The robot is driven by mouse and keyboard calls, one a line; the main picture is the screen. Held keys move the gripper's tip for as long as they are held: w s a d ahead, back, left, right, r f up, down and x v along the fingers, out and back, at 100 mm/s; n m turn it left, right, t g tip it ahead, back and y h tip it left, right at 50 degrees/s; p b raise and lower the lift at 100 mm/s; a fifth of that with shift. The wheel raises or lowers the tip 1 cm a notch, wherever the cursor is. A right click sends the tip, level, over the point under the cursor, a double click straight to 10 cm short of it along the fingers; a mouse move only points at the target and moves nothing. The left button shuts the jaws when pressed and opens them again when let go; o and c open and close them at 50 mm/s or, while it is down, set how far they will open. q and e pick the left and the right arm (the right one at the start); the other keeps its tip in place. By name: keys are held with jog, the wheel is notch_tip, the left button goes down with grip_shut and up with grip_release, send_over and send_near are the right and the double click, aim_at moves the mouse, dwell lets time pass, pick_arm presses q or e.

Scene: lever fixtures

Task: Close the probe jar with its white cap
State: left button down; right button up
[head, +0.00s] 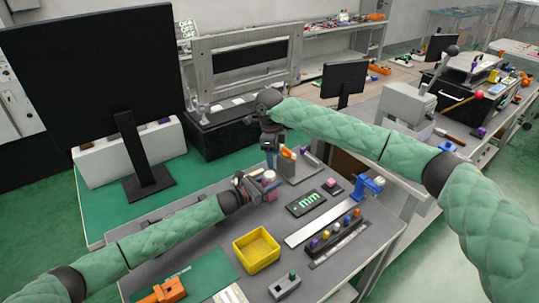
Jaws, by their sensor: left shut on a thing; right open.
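The probe jar (270,185) is small and reddish in the head view, near the back of the grey table. A pale, whitish top that looks like the white cap (268,175) shows at its upper end; I cannot tell whether it is seated or only resting there. My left gripper (258,189) comes in from the left and is shut on the jar at its side. My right gripper (270,160) points down just above the jar, open, with its fingers apart. The fingers and the small size hide the exact gap between it and the cap.
A grey holder with an orange item (288,154) stands close right of the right gripper. A yellow bin (256,250), a black panel (306,203), a blue fixture (369,187) and a rack of coloured knobs (335,238) occupy the table. A monitor (90,85) stands at left.

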aim_at(270, 174)
jog(key=n, duration=0.5)
jog(key=shift+s+a+n, duration=0.1)
jog(key=shift+a+n, duration=0.25)
jog(key=shift+n, duration=0.05)
jog(key=n, duration=0.4)
jog(key=shift+a+y, duration=0.15)
jog(key=shift+y, duration=0.15)
jog(key=n, duration=0.4)
jog(key=shift+a, duration=0.1)
jog(key=n, duration=0.5)
jog(key=shift+f, duration=4)
